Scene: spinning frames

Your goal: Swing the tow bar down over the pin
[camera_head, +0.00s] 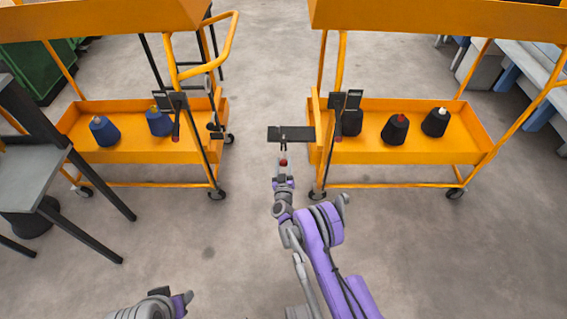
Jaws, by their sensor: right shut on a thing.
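The tow bar (291,133) is a dark flat bar at the left end of the right orange cart (400,155). It reaches left into the gap between the carts. A small red-tipped grip (283,162) hangs at its near side. My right gripper (283,169) is shut on this red grip, and its fingertips are small in the picture. A dark fitting (216,131), which may hold the pin, is at the right end of the left orange cart (150,152). The bar's left end is apart from it in the picture. My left gripper (185,299) is low at the left, and its jaws are unclear.
Dark and blue yarn cones (396,130) stand on the carts' lower trays. A grey table (30,175) with dark legs is at the left. Black-and-red latches (176,112) are on the cart uprights.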

